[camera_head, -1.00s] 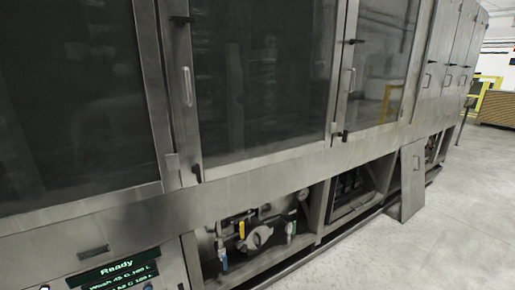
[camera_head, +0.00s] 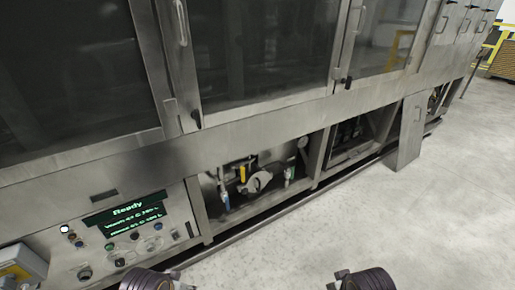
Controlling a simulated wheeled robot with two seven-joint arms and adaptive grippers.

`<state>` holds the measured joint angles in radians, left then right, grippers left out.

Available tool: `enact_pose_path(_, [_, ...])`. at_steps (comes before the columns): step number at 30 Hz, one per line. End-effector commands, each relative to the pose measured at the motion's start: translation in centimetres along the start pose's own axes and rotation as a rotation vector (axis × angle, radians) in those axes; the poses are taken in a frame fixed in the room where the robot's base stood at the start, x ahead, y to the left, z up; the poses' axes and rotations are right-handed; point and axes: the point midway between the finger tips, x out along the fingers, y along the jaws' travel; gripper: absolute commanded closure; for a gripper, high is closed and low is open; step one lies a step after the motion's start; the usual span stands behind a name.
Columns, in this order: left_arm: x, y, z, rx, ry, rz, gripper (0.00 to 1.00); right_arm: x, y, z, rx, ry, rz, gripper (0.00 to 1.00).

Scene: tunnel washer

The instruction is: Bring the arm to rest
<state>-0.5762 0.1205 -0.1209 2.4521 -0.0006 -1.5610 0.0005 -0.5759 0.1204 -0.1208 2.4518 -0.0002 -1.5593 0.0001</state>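Two dark, ringed parts of my arms show at the bottom edge, one left of centre (camera_head: 150,281) and one right of centre (camera_head: 366,281). Only their tops are in the picture. I see no fingers of my left or right gripper. Nothing touches these arm parts in view. The tunnel washer (camera_head: 265,120) stands in front of me, with glass doors above and a control panel (camera_head: 125,235) at lower left. Its green display reads "Ready".
An open bay with valves, a yellow handle (camera_head: 243,174) and pipes lies below the doors. A loose metal panel (camera_head: 410,132) leans against the washer at right. Pale floor (camera_head: 385,215) lies clear at lower right. A grey box (camera_head: 22,262) sits at the lower left.

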Motion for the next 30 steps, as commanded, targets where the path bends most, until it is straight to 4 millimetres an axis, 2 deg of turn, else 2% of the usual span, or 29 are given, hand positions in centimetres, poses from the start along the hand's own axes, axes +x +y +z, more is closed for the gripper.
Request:
enact_pose_path(14, [4.4,-0.1,0.1,0.006,-0.015,-0.002,0.52,4.4,0.1,0.2,-0.005,-0.017,0.002,1.00])
enact_pose_path(20, [8.2,-0.1,0.8,0.010,-0.030,-0.004,0.52,8.1,0.2,0.8,-0.010,-0.032,0.004,1.00])
enact_pose_path(30, [14.9,-0.4,3.2,0.019,-0.057,-0.008,0.52,14.9,0.4,3.3,-0.019,-0.058,0.008,1.00])
